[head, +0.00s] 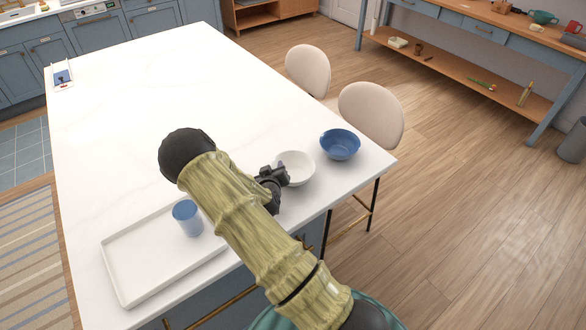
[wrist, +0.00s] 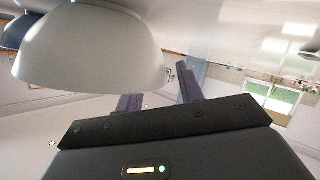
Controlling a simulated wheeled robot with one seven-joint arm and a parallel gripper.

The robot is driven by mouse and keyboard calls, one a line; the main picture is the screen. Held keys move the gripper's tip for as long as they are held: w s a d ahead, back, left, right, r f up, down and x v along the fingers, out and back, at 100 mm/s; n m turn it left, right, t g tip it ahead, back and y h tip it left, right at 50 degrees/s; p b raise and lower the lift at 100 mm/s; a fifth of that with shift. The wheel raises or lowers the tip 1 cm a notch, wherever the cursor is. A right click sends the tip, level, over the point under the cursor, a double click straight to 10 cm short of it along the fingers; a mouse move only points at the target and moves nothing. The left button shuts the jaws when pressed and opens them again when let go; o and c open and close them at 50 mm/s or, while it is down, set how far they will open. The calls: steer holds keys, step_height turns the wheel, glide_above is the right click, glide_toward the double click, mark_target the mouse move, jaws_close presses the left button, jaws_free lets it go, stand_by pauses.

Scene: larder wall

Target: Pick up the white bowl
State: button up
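The white bowl (head: 296,168) stands upright on the white countertop near its front right edge. In the wrist view the bowl (wrist: 90,50) fills the upper left, with the picture turned over. My gripper (head: 278,174) is at the bowl's left side in the head view and hides a little of its near left rim.
A blue bowl (head: 340,145) stands just right of the white bowl and also shows in the wrist view (wrist: 14,30). A white tray (head: 128,270) with a blue cup (head: 187,219) lies to the left. Two chairs (head: 371,113) stand along the far right edge. The countertop's middle is clear.

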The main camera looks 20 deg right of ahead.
steer(key=shift+w+d+f, duration=0.2)
steer(key=shift+w, duration=0.25)
jaws_close()
